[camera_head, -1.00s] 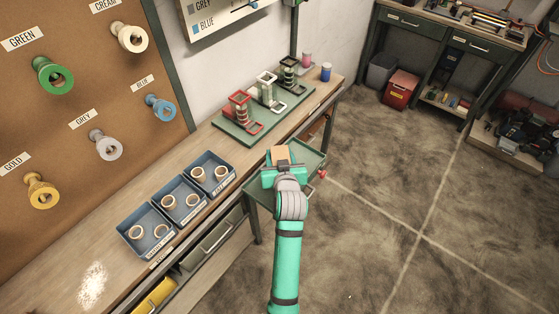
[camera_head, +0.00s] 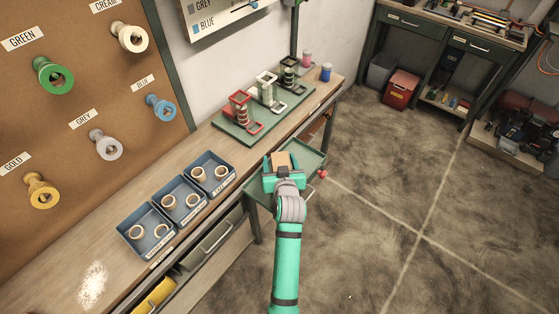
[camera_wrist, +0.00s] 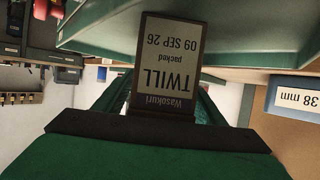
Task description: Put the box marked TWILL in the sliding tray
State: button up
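The TWILL box (camera_head: 281,160) is a tan box from above. The box is over the green sliding tray (camera_head: 311,158), which sticks out from the bench front. The tray also spans the top of the wrist view (camera_wrist: 245,35). I cannot tell whether the box touches the tray floor.
Blue bins (camera_head: 145,231) with rings stand on the bench left of the tray. A green board (camera_head: 240,137) with red, white and dark stands lies behind it. A red knob (camera_head: 322,174) is at the tray's right front. Open floor (camera_head: 410,220) lies to the right.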

jog(key=shift+r, duration=0.25)
jog(key=v, duration=1.2)
jog(key=s+d+f+h, duration=0.1)
jog(key=s+f, duration=0.3)
jog(key=s, duration=0.5)
jog(key=s+d+f+h, duration=0.1)
jog(key=s+d+f, duration=0.15)
jog(key=s, duration=0.65)
jog(key=s+a+r+m+t, duration=0.1)
jog(key=s+r, duration=0.1)
jog(key=s, duration=0.7)
jog(key=s+a+r+t, duration=0.1)
jog(key=s+a+r, duration=0.1)
jog(key=s, duration=0.7)
jog(key=shift+s+r+m, duration=0.2)
jog(key=shift+m, duration=0.2)
